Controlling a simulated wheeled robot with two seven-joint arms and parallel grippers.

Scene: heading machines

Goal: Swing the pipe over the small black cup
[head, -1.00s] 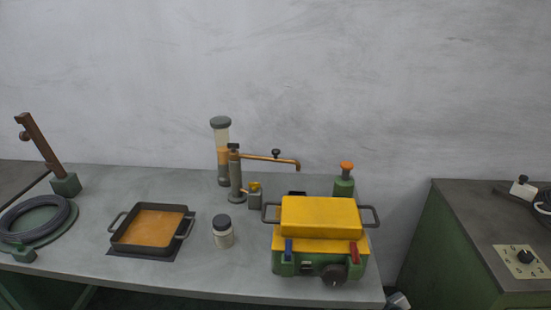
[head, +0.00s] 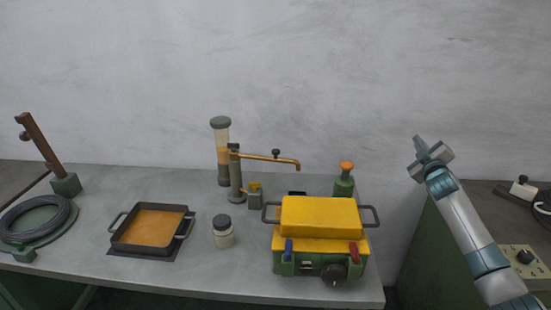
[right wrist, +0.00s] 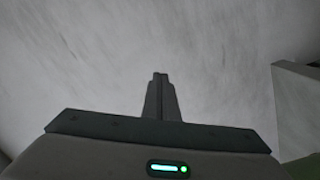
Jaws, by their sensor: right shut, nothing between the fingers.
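The copper pipe (head: 268,157) sticks out to the right from the top of a grey post (head: 235,180) at the back of the bench in the head view. It has a small dark knob on it and a bent-down end. A small black thing (head: 297,193), perhaps the cup, shows just behind the yellow box, mostly hidden, below the pipe's end. My right gripper (head: 418,141) is raised at the right in front of the wall, well apart from the pipe. Its fingers (right wrist: 160,77) are together and empty in the right wrist view. My left gripper is not in view.
A yellow-and-green machine (head: 318,248) with side handles stands in front of the pipe. A green bottle (head: 344,186) with an orange top stands right of the pipe's end. A lidded jar (head: 222,236) and an orange-filled tray (head: 152,228) are left. A green cabinet (head: 425,250) is right.

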